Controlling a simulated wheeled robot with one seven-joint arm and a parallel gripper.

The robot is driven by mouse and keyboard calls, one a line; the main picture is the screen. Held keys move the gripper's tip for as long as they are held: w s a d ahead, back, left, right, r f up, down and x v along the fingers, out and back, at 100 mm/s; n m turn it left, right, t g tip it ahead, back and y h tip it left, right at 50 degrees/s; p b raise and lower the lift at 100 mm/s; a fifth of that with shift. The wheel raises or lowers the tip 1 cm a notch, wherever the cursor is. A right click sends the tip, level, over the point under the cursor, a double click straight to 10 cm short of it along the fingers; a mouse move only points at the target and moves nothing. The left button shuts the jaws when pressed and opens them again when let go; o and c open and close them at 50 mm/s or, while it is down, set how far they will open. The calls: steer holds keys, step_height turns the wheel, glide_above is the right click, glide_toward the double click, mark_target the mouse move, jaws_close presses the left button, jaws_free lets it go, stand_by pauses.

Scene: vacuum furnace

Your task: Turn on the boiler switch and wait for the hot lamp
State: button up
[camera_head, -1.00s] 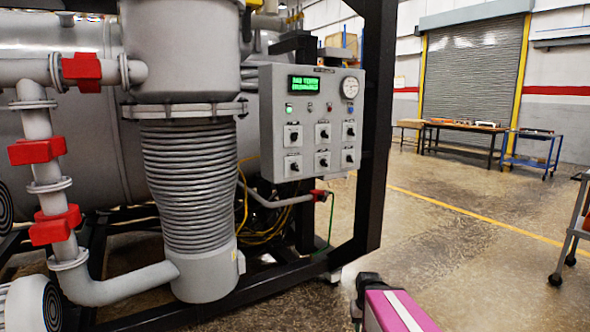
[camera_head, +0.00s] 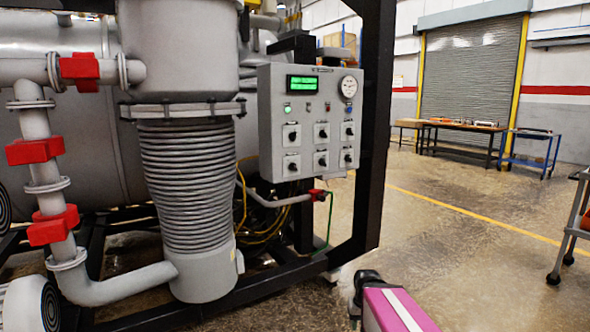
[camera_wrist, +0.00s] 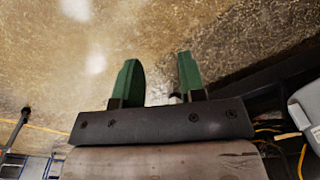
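The grey control panel (camera_head: 274,140) hangs on the black frame in the head view. It has a green-lit display (camera_head: 302,84), a round gauge (camera_head: 348,86) and several black rotary switches, one of them the lower-left switch (camera_head: 292,167). A row of small lamps runs under the display; the left lamp (camera_head: 287,107) looks green-white and lit. I cannot read the labels, so I cannot tell which switch is the boiler's or which lamp is the hot lamp. My gripper (camera_wrist: 162,80) shows in the wrist view with two green fingers apart, empty, over the floor. It is away from the panel.
The black frame post (camera_head: 375,130) stands right of the panel. A ribbed grey column (camera_head: 188,185) and pipes with red clamps (camera_head: 36,150) stand to the left. Open floor (camera_head: 440,210) lies to the right, with a cart (camera_head: 572,230) at the right edge.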

steer(key=w+a+r+n+t+y, duration=0.3)
steer(key=w+a+r, duration=0.3)
steer(key=w+r, duration=0.15)
steer(key=n+t+y, duration=0.7)
steer(key=n+t, duration=0.2)
steer(key=t, duration=0.3)
glide_toward(295, 166)
steer(key=x, duration=0.9)
steer(key=shift+f, duration=0.1)
jaws_close()
